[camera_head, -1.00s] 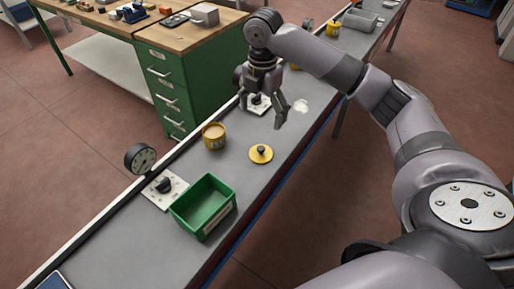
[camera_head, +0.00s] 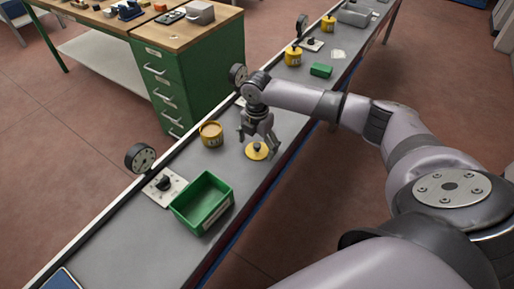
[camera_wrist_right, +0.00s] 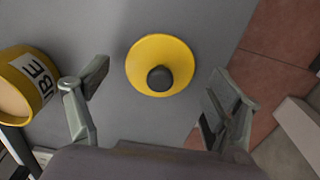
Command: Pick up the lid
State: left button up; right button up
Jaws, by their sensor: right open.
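The lid (camera_head: 251,153) is a yellow disc with a dark knob, lying flat on the grey bench top. In the right wrist view the lid (camera_wrist_right: 146,57) lies ahead of the fingers, roughly centred between them, with its dark knob facing me. My right gripper (camera_head: 260,147) is open and empty, just above the lid in the head view. Its two fingers also show apart in the right wrist view (camera_wrist_right: 152,95). I see no contact with the lid. My left gripper is not in view.
An open yellow tub (camera_head: 211,134) stands left of the lid; it also shows in the right wrist view (camera_wrist_right: 40,75). A green bin (camera_head: 203,203) sits nearer me, beside a dial gauge (camera_head: 140,158). Farther back are a green box (camera_head: 321,70) and more yellow tubs. The bench's right edge is close to the lid.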

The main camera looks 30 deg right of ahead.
jog(key=shift+f, duration=0.15)
jog(key=shift+s, duration=0.2)
jog(key=c, duration=1.6)
jog(key=shift+f, duration=0.1)
grip_shut()
